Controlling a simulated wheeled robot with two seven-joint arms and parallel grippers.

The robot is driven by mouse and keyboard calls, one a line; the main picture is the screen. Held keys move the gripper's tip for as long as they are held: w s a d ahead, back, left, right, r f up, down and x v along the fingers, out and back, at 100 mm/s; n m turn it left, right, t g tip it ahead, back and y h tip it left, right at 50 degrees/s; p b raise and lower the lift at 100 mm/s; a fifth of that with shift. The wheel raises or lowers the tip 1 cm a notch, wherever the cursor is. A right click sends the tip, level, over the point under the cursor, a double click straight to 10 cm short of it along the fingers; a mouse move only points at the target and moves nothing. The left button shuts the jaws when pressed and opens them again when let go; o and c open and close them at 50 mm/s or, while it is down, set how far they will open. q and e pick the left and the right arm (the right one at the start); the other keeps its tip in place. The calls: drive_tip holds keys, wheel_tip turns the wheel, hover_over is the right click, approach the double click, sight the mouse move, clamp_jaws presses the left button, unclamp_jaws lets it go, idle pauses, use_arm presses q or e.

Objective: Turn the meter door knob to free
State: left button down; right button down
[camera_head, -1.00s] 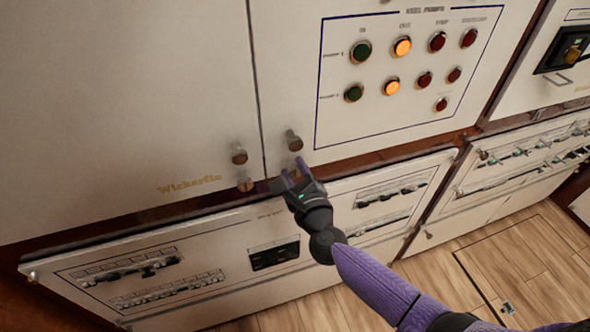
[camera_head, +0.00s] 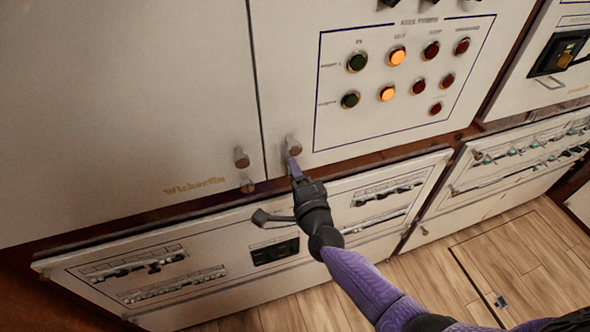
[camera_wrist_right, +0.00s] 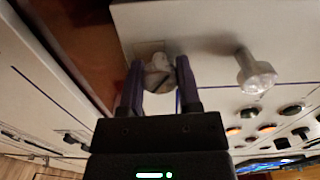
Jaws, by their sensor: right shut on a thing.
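My right gripper (camera_head: 292,168) reaches up to the bottom left corner of the button panel door (camera_head: 300,90). In the right wrist view its two purple fingers (camera_wrist_right: 160,88) are shut on a small metallic knob (camera_wrist_right: 158,72), one finger on each side. In the head view the gripper hides this lower knob. A longer round knob (camera_head: 293,147) sits just above it on the same door and stands free to the right in the right wrist view (camera_wrist_right: 256,74). My left gripper is in neither view.
The neighbouring left door (camera_head: 130,100) carries two similar knobs, an upper one (camera_head: 241,158) and a lower one (camera_head: 247,185). Breaker panels (camera_head: 170,270) lie below. The button panel has several green, orange and red buttons. Wooden floor (camera_head: 510,260) is clear at lower right.

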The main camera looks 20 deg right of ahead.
drive_tip(key=n+p, duration=0.1)
drive_tip(key=n, duration=0.4)
drive_tip(key=shift+n+p, duration=0.3)
drive_tip(key=shift+n, duration=0.7)
drive_tip(key=shift+c, duration=1.5)
unclamp_jaws()
